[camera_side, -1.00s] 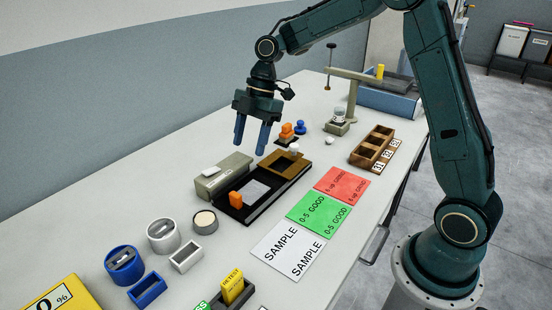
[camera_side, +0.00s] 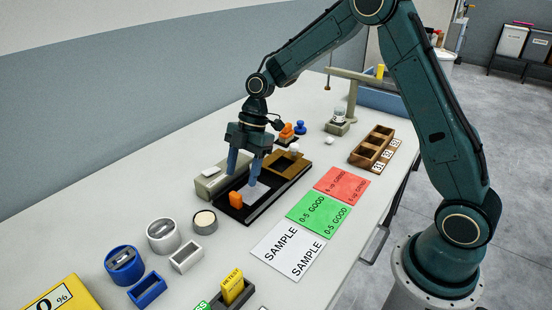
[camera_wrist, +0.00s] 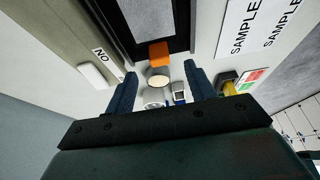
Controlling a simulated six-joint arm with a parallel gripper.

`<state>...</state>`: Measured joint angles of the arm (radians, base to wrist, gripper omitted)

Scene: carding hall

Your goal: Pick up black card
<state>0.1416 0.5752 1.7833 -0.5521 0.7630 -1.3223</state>
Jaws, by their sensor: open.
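A black flat board (camera_side: 262,203) lies on the table with a pale grey panel (camera_side: 246,196) and an upright orange block (camera_side: 236,200) at its near end. The board also shows at the top of the wrist view (camera_wrist: 112,28). I cannot make out a separate black card. My gripper (camera_side: 241,180) is open, points down and hangs over the board, just behind the orange block. Nothing shows between its fingers. In the wrist view the open fingers (camera_wrist: 159,74) have the orange block (camera_wrist: 159,54) beyond them. The fingers hide part of the panel.
A grey box (camera_side: 208,187) lies close on the board's left. A brown frame (camera_side: 291,172) sits at its far end. Flat SAMPLE (camera_side: 287,250), green (camera_side: 319,214) and red (camera_side: 342,184) sheets lie right. A round pale-topped pot (camera_side: 204,221) stands nearer.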

